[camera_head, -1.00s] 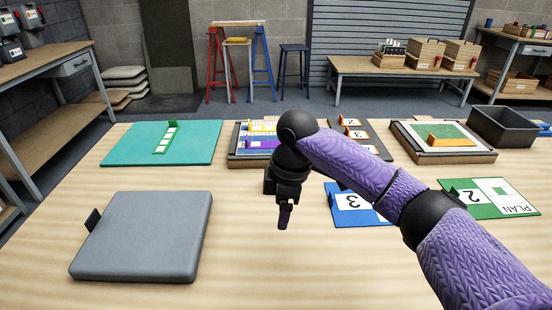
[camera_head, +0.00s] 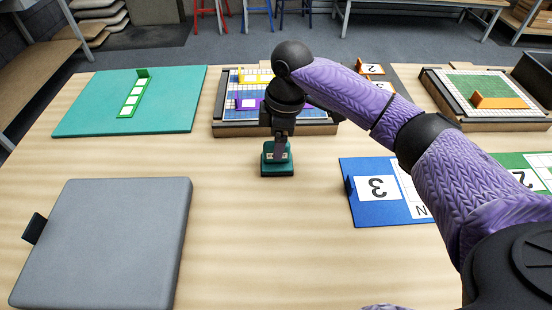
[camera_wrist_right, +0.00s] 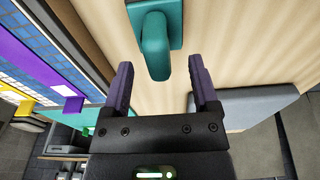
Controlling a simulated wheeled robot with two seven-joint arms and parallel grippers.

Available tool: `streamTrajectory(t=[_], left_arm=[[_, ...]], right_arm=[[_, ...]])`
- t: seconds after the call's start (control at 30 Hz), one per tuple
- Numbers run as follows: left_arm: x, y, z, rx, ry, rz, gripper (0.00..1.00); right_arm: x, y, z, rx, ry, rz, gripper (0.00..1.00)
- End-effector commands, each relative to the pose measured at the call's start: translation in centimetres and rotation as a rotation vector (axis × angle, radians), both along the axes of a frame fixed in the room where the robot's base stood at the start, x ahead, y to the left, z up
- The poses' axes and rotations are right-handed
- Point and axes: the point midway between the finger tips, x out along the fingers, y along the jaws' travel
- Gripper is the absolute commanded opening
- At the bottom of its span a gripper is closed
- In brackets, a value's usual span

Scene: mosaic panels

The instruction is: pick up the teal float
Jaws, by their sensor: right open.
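The teal float (camera_head: 277,168) stands on the wooden table in front of the mosaic tray, a flat base with a raised handle. My right gripper (camera_head: 281,152) points down at it and partly covers it in the head view. In the right wrist view the float (camera_wrist_right: 155,45) shows its handle just beyond my open right gripper (camera_wrist_right: 161,72), roughly in line with the gap between the fingers. No grip on the handle shows. My left gripper is not in view.
A mosaic tray (camera_head: 230,130) with purple and yellow pieces lies close behind the float. A grey slab (camera_head: 105,240) is at front left, a teal board (camera_head: 85,105) at back left, a blue plan card (camera_head: 362,212) to the right. Bare table lies between.

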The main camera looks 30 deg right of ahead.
Motion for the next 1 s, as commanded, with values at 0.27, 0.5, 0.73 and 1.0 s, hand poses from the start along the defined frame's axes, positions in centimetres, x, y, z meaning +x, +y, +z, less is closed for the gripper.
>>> streamTrajectory(t=[0.27, 0.5, 0.73, 1.0], left_arm=[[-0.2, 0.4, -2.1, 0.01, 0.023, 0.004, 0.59], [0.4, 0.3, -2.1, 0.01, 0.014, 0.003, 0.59], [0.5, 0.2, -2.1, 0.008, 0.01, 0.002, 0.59], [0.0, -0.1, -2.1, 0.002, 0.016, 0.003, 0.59]], right_arm=[[0.3, 0.3, -3.8, -0.001, -0.001, 0.001, 0.77], [0.3, 0.3, -3.6, -0.001, -0.001, 0.001, 0.47], [0.3, 0.3, -3.6, -0.001, -0.001, 0.001, 0.0], [0.3, 0.3, -3.6, 0.0, -0.001, 0.001, 0.0]])
